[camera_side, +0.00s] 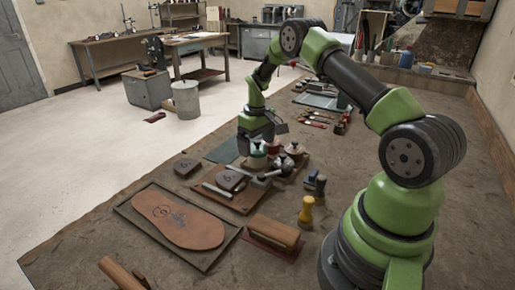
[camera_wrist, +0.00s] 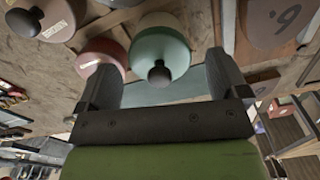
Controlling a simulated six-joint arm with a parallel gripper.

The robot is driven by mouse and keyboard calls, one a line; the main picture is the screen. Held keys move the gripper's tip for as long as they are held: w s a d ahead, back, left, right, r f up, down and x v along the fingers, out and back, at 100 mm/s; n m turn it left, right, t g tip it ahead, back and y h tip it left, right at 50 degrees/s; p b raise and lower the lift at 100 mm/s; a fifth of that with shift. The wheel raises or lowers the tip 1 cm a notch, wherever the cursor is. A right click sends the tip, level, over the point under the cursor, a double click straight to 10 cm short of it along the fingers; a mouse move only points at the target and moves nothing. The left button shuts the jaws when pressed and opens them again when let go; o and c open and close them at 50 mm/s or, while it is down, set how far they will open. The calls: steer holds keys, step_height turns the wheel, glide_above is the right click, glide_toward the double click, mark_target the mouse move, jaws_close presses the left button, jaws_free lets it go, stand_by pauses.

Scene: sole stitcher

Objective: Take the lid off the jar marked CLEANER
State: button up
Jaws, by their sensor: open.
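My gripper (camera_side: 262,139) is open and points down over the group of jars. In the wrist view its two fingers (camera_wrist: 162,66) stand apart on either side of a teal lid with a dark round knob (camera_wrist: 159,74); they do not hold it. The teal-lidded jar (camera_side: 257,160) shows just below my gripper in the side view. A red-lidded jar (camera_wrist: 101,60) stands beside it with a small label too small to read. A brown-lidded jar (camera_wrist: 55,18) is labelled BROWN. I cannot read the word CLEANER on any jar.
A leather sole (camera_side: 178,219) lies on a framed mat at the front left. A yellow-handled tool (camera_side: 306,211) and a wooden-backed brush (camera_side: 273,233) are nearer. Bench space at the front is partly clear.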

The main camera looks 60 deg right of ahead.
steer(key=c, duration=1)
